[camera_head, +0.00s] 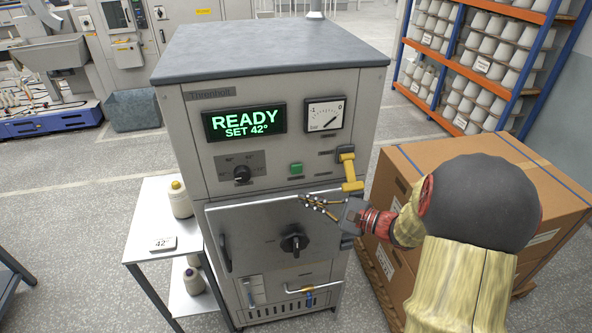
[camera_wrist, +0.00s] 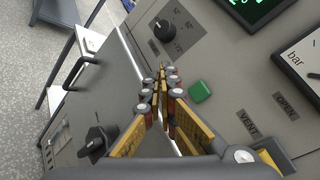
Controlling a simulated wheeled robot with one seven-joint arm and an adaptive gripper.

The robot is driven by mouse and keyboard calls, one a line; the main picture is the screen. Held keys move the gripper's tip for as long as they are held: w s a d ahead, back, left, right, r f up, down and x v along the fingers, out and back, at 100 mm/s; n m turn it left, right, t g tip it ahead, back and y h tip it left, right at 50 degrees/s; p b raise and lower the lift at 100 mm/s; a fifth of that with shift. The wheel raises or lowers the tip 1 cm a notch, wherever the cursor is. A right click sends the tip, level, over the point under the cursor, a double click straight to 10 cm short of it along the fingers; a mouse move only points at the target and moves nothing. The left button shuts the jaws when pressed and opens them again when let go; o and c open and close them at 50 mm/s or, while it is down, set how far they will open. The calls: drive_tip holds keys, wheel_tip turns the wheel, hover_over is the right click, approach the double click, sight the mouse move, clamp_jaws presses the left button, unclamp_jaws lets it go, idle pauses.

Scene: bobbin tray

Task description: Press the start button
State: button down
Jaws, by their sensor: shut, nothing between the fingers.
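The green start button (camera_head: 296,169) is a small square on the front panel of the grey machine (camera_head: 270,60), below the lit display. It also shows in the wrist view (camera_wrist: 200,91), just right of my fingertips. My gripper (camera_head: 304,198) is shut and empty, in front of the machine a little below the button in the head view. The wrist view shows its fingers (camera_wrist: 162,72) together, pointing at the panel to the left of the button. The fingertips appear apart from the button.
The display (camera_head: 244,122) reads READY, SET 42°. A dial knob (camera_head: 242,174) sits left of the button, a yellow lever (camera_head: 349,172) right. A door knob (camera_head: 294,242) is below. Cardboard boxes (camera_head: 440,170) stand right; a side table (camera_head: 148,195) with cones stands left.

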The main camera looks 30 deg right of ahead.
sight(297, 169)
drive_tip(key=shift+r, duration=0.5)
drive_tip(key=shift+w, duration=0.1)
drive_tip(key=w+d+b, duration=0.1)
drive_tip(key=w+d, duration=0.1)
drive_tip(key=w, duration=0.6)
drive_tip(key=shift+w+d, duration=0.2)
drive_tip(key=shift+d, duration=0.05)
idle(1.3)
drive_tip(key=shift+w+d, duration=0.1)
drive_tip(key=shift+w, duration=0.3)
